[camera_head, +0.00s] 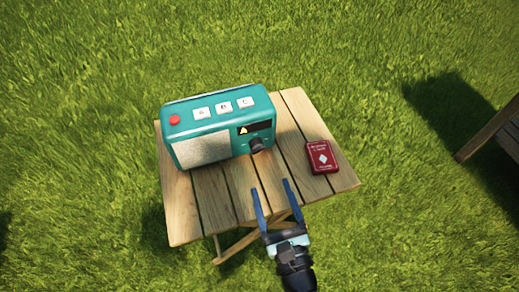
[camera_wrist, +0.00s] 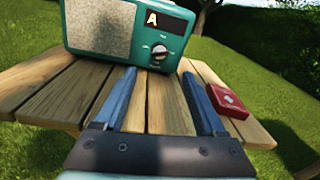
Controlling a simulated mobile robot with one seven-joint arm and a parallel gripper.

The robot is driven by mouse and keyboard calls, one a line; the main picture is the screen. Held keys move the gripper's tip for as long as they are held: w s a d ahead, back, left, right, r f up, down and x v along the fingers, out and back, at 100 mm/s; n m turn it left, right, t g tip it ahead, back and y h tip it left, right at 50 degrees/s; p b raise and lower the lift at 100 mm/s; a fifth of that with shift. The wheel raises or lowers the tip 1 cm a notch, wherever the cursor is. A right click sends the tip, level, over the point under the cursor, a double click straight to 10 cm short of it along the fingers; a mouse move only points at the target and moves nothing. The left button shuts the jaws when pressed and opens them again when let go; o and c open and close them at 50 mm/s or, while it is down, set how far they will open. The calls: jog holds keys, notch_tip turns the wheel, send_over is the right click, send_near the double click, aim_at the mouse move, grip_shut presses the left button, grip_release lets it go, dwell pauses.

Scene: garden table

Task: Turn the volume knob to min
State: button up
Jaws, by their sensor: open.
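A teal radio (camera_head: 190,107) stands on a slatted wooden table. Its black volume knob (camera_head: 258,145) is on the lower right of the front face, below a small display showing an orange letter A. In the wrist view the knob (camera_wrist: 159,52) is seen face on, ahead of my gripper and between the lines of its fingers. My gripper (camera_head: 275,199) is open and empty, with its two blue fingers pointing at the radio. The fingertips are apart from the knob, over the near part of the table. The knob's setting is too small to read.
The wooden table (camera_head: 182,215) has bare slats in front of the radio. A red card box (camera_head: 321,157) lies to the right of the knob. The radio's top has a red button (camera_head: 175,119) and white A, B, C buttons. Grass surrounds the table, with wooden furniture (camera_head: 497,130) at the right edge.

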aim_at(258, 151)
jog(key=b+x, duration=0.1)
jog(key=x, duration=0.9)
jog(key=shift+w+a, duration=0.1)
jog(key=shift+w, duration=0.3)
grip_shut()
